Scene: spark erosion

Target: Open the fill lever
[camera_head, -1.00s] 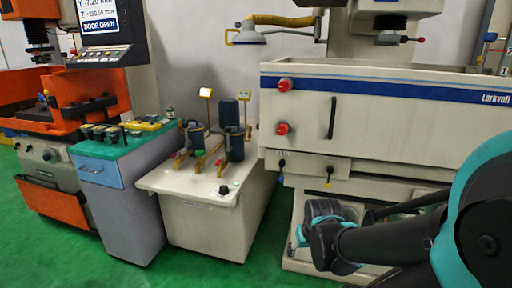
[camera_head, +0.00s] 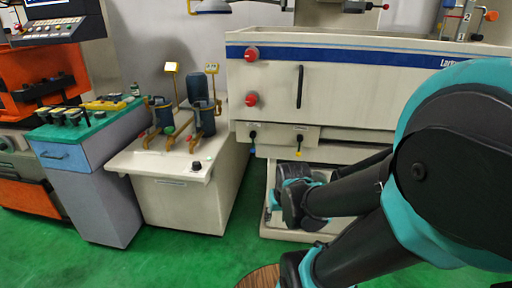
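Two small black levers stand on a beige valve panel (camera_head: 276,136) under the front of the machine tank. The left lever (camera_head: 253,136) has a dark handle. The right lever (camera_head: 299,142) has a yellow tip below it. Both handles appear to hang down. I cannot tell from the small labels which one is the fill lever. My black and teal arm (camera_head: 345,193) reaches in from the right, with its far part low in front of the machine, below the panel. No gripper fingers can be made out, and nothing of mine touches the levers.
Two red knobs (camera_head: 251,53) and a black vertical handle (camera_head: 299,87) are on the tank front (camera_head: 350,95). A beige cabinet (camera_head: 185,200) with dark canisters stands to the left, beside a grey cabinet (camera_head: 100,200) with a green top. Green floor (camera_head: 190,260) is free in front.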

